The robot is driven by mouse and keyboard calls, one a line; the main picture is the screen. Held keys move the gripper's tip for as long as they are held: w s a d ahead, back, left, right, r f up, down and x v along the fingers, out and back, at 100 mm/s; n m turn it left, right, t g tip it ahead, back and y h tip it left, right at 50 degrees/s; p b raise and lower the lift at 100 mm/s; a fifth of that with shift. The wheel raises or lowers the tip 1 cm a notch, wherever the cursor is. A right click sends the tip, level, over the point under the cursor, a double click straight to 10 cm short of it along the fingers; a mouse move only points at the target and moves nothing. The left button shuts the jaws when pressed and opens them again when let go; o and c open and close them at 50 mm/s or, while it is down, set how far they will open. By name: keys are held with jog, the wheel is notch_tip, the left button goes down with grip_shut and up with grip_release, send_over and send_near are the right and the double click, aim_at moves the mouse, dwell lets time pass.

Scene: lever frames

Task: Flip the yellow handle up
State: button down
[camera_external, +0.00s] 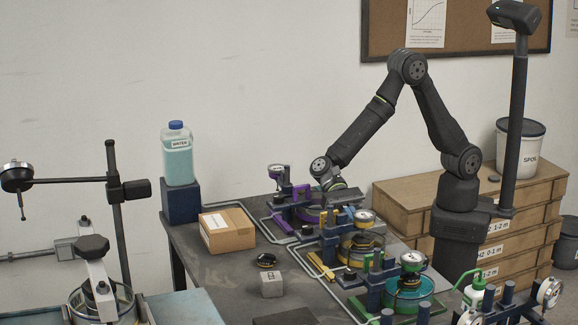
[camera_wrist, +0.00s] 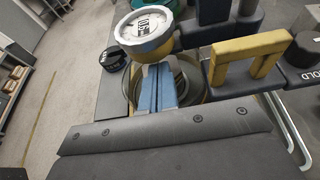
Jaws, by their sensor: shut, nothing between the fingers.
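The yellow handle (camera_wrist: 243,50) is a U-shaped bar right of my fingers in the wrist view. In the external view the yellow handle (camera_external: 320,266) lies low on the near left side of the middle lever frame, sloping toward the table. My gripper (camera_wrist: 157,88) has its two blue fingers together with nothing between them. They appear over the round ring of the frame, apart from the handle in the picture.
A white-faced gauge (camera_wrist: 145,27) stands just ahead of my fingers. A purple lever frame (camera_external: 283,215) is behind, and a green one (camera_external: 408,290) in front. A cardboard box (camera_external: 227,228), a grey block (camera_external: 271,284) and a bottle (camera_external: 177,155) are at left.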

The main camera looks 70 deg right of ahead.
jog(key=shift+a+r, duration=0.1)
jog(key=shift+r, duration=2.55)
jog(key=shift+w+r, duration=0.15)
jog(key=v, duration=1.9)
jog(key=shift+w+d, duration=0.2)
jog(key=shift+d, duration=0.2)
jog(key=shift+f, duration=0.25)
